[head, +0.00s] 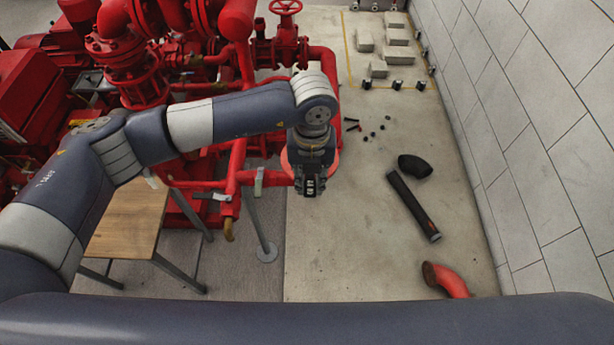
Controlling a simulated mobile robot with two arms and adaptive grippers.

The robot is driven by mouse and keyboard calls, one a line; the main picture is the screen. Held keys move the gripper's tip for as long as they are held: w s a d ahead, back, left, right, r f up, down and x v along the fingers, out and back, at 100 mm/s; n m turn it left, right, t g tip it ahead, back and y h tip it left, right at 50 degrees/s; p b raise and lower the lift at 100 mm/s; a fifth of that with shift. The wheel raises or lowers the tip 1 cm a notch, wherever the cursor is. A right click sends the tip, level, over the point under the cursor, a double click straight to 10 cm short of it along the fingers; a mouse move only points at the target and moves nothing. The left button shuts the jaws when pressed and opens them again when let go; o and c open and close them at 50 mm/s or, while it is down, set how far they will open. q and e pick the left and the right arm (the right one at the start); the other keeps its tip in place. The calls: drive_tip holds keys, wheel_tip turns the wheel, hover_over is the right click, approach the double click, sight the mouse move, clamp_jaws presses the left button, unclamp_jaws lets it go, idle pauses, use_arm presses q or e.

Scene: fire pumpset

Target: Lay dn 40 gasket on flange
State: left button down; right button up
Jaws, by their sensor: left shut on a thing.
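My left gripper (311,186) is seen from above, pointing down at the end of the arm that comes in from the left. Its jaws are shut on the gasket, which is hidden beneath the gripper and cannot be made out. A red flange (286,163) at the end of the red pipework shows as a rim on both sides of the gripper. The gripper covers the middle of the flange, so I cannot tell whether the gasket touches it. My right gripper is out of view.
Red pump pipework (130,60) fills the upper left, with a handwheel valve (285,8) at the top. A wooden table (130,220) stands at left. A black pipe (413,205), a black elbow (414,166) and a red elbow (447,279) lie on the floor. A tiled wall (530,110) bounds the right.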

use_arm(q)
drive_tip(key=shift+f+b, duration=0.35)
drive_tip(key=c, duration=1.3)
unclamp_jaws()
wheel_tip(320, 180, up, 12)
drive_tip(key=shift+r, duration=0.1)
